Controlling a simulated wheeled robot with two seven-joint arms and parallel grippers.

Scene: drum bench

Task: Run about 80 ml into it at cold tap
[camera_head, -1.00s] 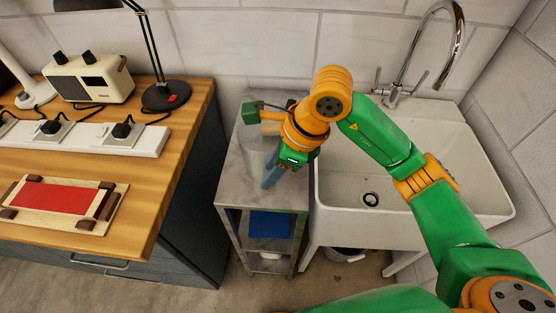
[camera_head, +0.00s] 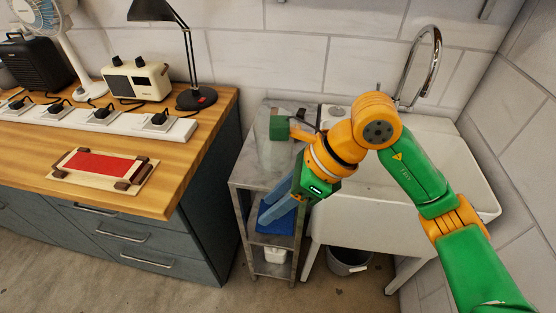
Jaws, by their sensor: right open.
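My right gripper (camera_head: 272,216) is open, its blue fingers slanting down to the left across the front edge of the metal stand (camera_head: 257,168). I see nothing held between the fingers. A chrome gooseneck tap (camera_head: 434,62) rises behind the white sink (camera_head: 455,178). My right arm crosses in front of the sink and hides much of the basin and tap base. Which tap handle is the cold one cannot be told. No vessel can be made out clearly. My left gripper is not in view.
A wooden bench (camera_head: 190,190) at left holds a lamp (camera_head: 193,98), a radio (camera_head: 140,80), a white power strip (camera_head: 100,122) and a red-topped board (camera_head: 98,165). A bin (camera_head: 348,262) stands under the sink. The floor in front is clear.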

